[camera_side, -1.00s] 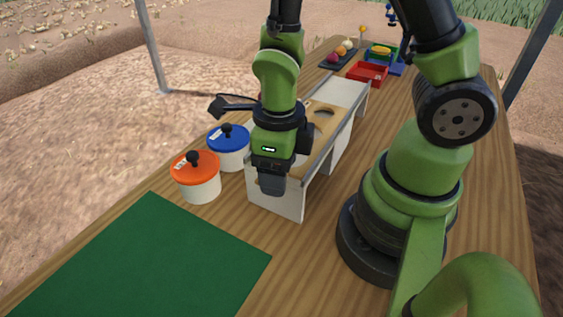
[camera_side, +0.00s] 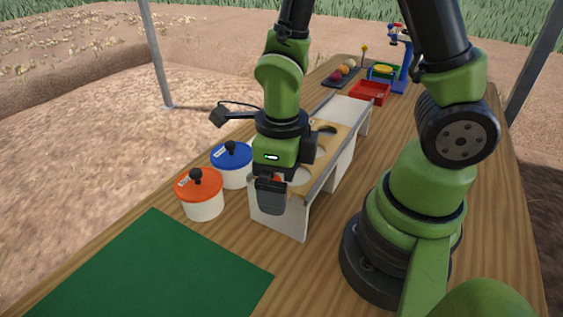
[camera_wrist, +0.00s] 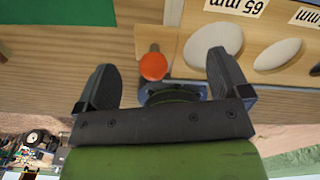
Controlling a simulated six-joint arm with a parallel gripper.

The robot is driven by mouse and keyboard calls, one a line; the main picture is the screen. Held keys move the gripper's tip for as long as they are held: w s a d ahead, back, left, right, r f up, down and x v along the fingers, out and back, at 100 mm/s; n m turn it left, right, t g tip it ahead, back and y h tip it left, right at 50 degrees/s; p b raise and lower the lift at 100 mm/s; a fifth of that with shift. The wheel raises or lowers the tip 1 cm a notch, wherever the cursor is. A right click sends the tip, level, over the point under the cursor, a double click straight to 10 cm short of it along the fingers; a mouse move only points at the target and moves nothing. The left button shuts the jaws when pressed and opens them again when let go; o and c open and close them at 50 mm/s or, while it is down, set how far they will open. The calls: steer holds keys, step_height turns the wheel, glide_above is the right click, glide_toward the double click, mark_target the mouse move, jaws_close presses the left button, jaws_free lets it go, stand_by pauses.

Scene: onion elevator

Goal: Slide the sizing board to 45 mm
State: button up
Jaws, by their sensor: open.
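The sizing board (camera_side: 333,146) is a tan wooden strip with round holes, lying on the white chute (camera_side: 280,212). In the wrist view the board (camera_wrist: 183,62) shows two pale holes and a printed "65 mm" label (camera_wrist: 237,5). An orange round knob (camera_wrist: 153,66) is at its near end. My gripper (camera_wrist: 162,82) is open, with one finger on either side of the knob and gaps between. In the side view my gripper (camera_side: 270,198) is at the near end of the chute and hides most of the knob.
An orange-lidded pot (camera_side: 203,207) and a blue-lidded pot (camera_side: 232,175) stand left of the chute. A green mat (camera_side: 150,270) lies in front. A red tray (camera_side: 370,92) and a dark tray with onions (camera_side: 340,76) are beyond the far end.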

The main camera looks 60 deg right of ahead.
steer(key=shift+r, duration=2.1)
